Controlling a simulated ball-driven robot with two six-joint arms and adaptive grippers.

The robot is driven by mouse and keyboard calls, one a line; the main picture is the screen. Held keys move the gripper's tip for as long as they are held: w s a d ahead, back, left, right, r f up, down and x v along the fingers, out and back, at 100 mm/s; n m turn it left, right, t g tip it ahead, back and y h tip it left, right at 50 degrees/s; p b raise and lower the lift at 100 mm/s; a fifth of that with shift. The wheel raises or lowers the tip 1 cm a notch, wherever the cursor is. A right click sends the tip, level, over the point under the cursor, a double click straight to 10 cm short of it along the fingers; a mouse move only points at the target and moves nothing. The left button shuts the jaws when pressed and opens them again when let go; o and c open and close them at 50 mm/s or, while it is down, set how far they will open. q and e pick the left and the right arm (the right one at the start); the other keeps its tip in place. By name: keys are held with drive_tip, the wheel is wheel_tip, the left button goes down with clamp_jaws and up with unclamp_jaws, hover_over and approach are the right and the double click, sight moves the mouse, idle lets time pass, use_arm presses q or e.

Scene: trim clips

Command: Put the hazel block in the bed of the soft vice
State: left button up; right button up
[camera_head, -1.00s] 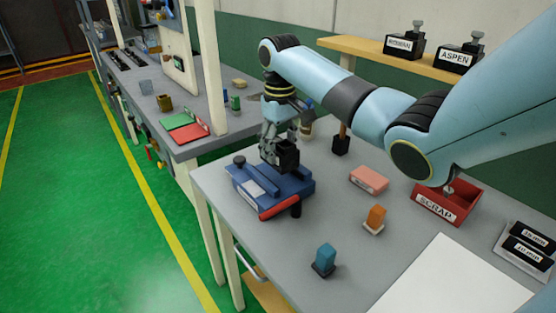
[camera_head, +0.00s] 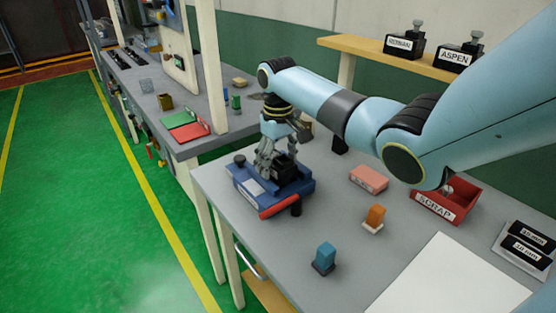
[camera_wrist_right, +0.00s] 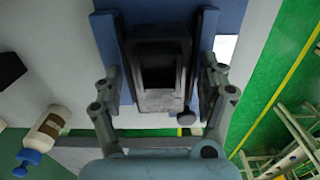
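The blue soft vice (camera_head: 243,183) with a red handle (camera_head: 279,207) stands at the left of the near bench. A black block (camera_head: 286,170) sits low at the vice's bed, between its jaws; I take it for the hazel block, but no name is readable on it. My right gripper (camera_head: 276,158) is over the vice with its fingers around the block. The block's underside is hidden. My left gripper is not in view.
Orange (camera_head: 375,217) and blue (camera_head: 325,257) pieces, a pink block (camera_head: 368,178) and a red scrap bin (camera_head: 462,208) stand right of the vice. Two black blocks, one marked ASPEN (camera_head: 453,57), are on the shelf. A bottle (camera_wrist_right: 50,122) shows in the right wrist view.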

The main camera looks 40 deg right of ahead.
wheel_tip(320, 180, up, 12)
drive_tip(key=b, duration=0.1)
idle(0.5)
drive_tip(key=shift+r, duration=0.1)
idle(0.4)
